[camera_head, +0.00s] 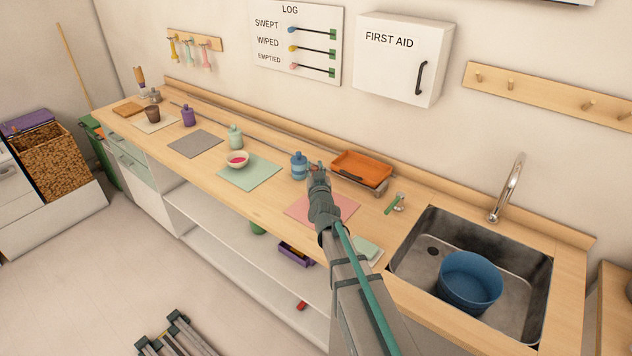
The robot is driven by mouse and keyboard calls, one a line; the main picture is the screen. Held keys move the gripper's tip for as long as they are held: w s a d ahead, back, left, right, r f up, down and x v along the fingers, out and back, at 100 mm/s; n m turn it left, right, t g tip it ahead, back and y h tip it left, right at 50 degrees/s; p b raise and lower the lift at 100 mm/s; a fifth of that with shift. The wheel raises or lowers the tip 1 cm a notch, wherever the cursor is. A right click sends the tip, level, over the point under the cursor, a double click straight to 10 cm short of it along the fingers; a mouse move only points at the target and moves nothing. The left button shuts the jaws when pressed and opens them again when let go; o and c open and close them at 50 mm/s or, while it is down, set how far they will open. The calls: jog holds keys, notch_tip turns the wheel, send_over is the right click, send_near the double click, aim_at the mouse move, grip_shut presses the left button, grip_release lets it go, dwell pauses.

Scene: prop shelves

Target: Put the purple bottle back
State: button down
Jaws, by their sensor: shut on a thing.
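A purple bottle (188,117) stands upright on the counter, between the tan mat and the grey mat (195,144), far to the left of my gripper. My gripper (318,170) is over the counter near the back of the pink mat (338,207). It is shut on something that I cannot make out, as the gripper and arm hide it. A blue bottle (299,166) stands upright right beside the gripper's left side; I cannot tell whether they touch.
An orange tray (362,167) lies behind my gripper. A sink (411,262) with a blue tub (470,283) is at the right. A brown cup (152,115) stands far left.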

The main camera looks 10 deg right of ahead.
jog(key=shift+d+f, duration=0.2)
jog(key=shift+f, duration=0.05)
jog(key=shift+f+b, duration=0.3)
jog(key=shift+f, duration=1.2)
jog(key=shift+f, duration=0.15)
jog(key=c, duration=0.9)
grip_release()
